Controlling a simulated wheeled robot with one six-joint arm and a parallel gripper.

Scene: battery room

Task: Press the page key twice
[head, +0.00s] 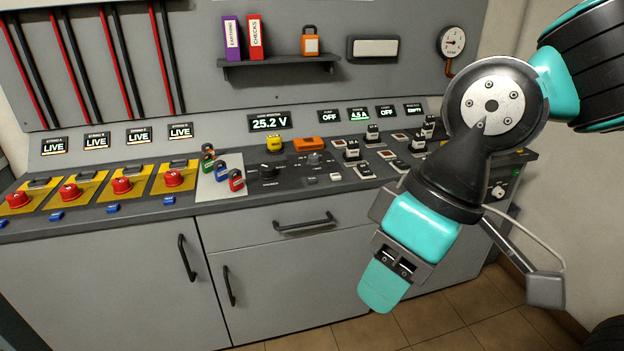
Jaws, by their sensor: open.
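The console's large display (268,122) reads 25.2 V. My gripper (382,287) is open and empty, pointing down in front of the cabinet, to the right of and nearer than these keys. It touches nothing that I can see. My arm hides part of the console's right side.
Red emergency buttons (122,186) on yellow plates line the left. Coloured padlocks (236,180) stand by the panel's middle. A drawer handle (303,224) sticks out below.

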